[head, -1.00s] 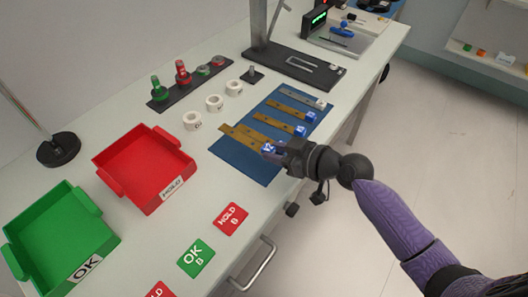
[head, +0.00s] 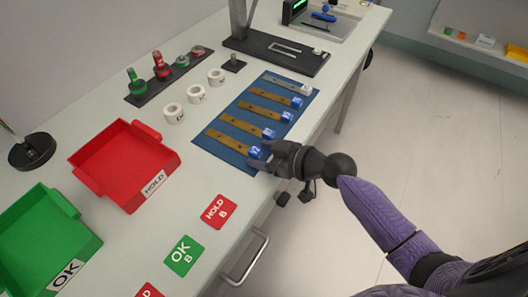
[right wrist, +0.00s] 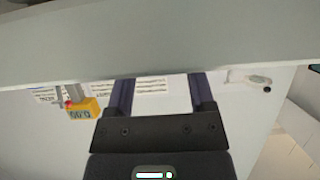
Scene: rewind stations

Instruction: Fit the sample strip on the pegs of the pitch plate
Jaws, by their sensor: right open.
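Several flat strips lie side by side on a blue mat (head: 228,158): brown strips with blue end blocks and, at the far end, a silver strip (head: 284,84) with a whitish block. The nearest brown strip (head: 228,142) has a blue block (head: 254,153) beside my right gripper (head: 267,157). That gripper is open at the mat's right edge; whether it touches the block is unclear. In the right wrist view its two fingers (right wrist: 163,95) stand apart with nothing between them. I cannot tell which object is the pitch plate; no strip pegs show clearly. My left gripper is out of view.
A red HOLD tray (head: 120,165) and a green OK tray (head: 45,235) stand left. White rolls (head: 196,94) and a dark rack (head: 165,78) lie behind the mat. A black stand base (head: 275,55) is beyond. A yellow gauge (right wrist: 85,108) hangs beyond the gripper.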

